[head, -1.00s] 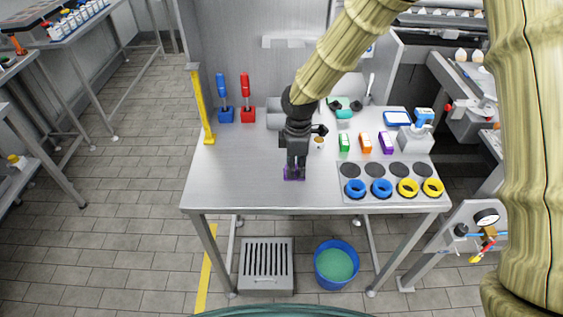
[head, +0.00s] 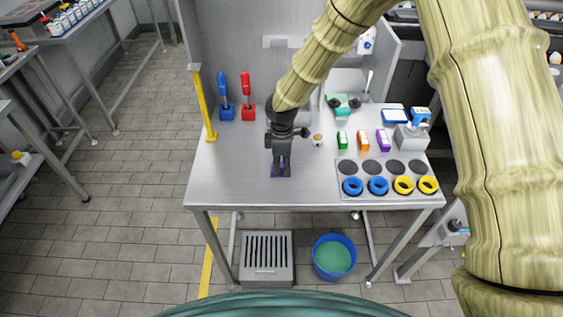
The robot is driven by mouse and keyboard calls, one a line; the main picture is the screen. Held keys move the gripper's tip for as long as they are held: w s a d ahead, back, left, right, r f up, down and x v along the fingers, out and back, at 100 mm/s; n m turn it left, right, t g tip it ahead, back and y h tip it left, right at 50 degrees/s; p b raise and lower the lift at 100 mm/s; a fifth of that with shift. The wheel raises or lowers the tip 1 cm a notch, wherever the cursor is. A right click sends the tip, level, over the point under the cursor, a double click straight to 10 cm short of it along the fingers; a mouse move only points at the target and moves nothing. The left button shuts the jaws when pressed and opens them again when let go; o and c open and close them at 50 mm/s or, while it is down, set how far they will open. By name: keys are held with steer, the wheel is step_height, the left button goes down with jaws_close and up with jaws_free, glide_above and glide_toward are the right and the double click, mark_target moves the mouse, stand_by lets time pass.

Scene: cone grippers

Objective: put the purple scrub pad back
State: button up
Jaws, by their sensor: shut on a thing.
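My gripper (head: 281,169) points down over the front middle of the steel table (head: 232,178). A green block (head: 342,140), an orange block (head: 363,141) and another purple block (head: 383,140) stand in a row to the right.
A grey board (head: 346,168) with dark discs, blue rings (head: 352,187) and yellow rings (head: 403,185) lies at right. Blue (head: 226,112) and red (head: 249,112) holders with brushes stand at back left, near a yellow post (head: 203,105). The table's front left is clear.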

mark_target(282, 164)
steer(key=o, duration=0.9)
steer(key=shift+f, duration=0.1)
step_height(282, 164, up, 12)
steer(key=b, duration=0.3)
stand_by(0.3)
